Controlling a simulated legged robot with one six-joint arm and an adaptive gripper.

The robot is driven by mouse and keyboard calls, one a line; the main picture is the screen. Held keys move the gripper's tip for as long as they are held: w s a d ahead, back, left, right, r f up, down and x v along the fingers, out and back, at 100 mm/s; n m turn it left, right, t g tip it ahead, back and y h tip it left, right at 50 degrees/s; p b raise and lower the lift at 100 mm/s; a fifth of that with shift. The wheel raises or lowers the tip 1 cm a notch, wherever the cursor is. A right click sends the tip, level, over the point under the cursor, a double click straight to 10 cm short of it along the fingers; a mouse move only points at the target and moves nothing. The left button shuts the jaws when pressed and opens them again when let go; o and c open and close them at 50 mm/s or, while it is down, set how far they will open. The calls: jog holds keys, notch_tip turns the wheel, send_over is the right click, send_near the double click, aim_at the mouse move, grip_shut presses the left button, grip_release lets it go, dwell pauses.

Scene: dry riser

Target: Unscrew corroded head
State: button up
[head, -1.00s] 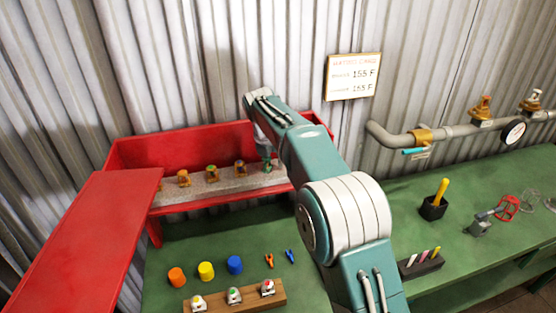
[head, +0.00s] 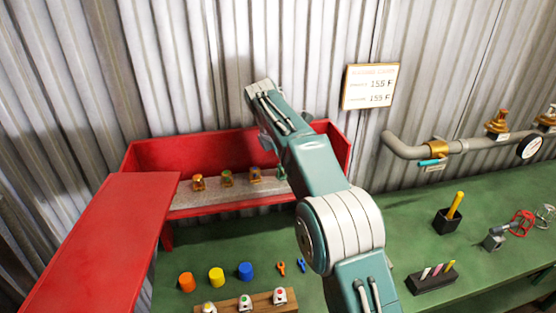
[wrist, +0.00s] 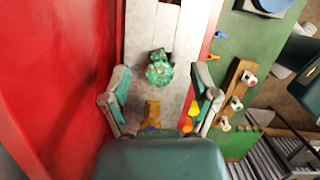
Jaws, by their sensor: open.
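A green, corroded-looking head (wrist: 158,70) stands on the grey strip (wrist: 170,35) inside the red box in the wrist view. My gripper (wrist: 161,78) is open, with one finger on each side of this head and gaps between; I see no contact. A brass-coloured head (wrist: 152,112) is lower in that view, near the palm. In the head view, brass-toned heads (head: 198,183) stand in a row on the strip; the one at the right (head: 254,174) is close to my gripper. My arm hides the right end of the row and most of the gripper there.
The red box (head: 190,152) has a raised back wall and a red lid or panel (head: 105,245) at left. Coloured caps (head: 216,278), small clips (head: 281,267) and a wooden block with heads (head: 245,303) lie in front. A pipe (head: 400,148) runs along the right wall.

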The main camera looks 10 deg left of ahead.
jog(key=shift+w+d+f+m, duration=0.1)
jog(key=shift+w+d+m, duration=0.1)
jog(key=shift+m, duration=0.8)
jog(key=shift+a+f+m+g+h, duration=0.1)
jog(key=shift+a+m+g+h, duration=0.25)
jog(key=shift+m, duration=0.35)
jog(key=shift+w+a+m, duration=0.15)
jog(key=shift+a+m, duration=0.05)
jog(key=shift+m, duration=0.1)
jog(key=shift+d+m+g, duration=0.25)
jog(key=shift+d+m, duration=0.15)
jog(key=shift+d, duration=0.1)
jog(key=shift+a, duration=0.1)
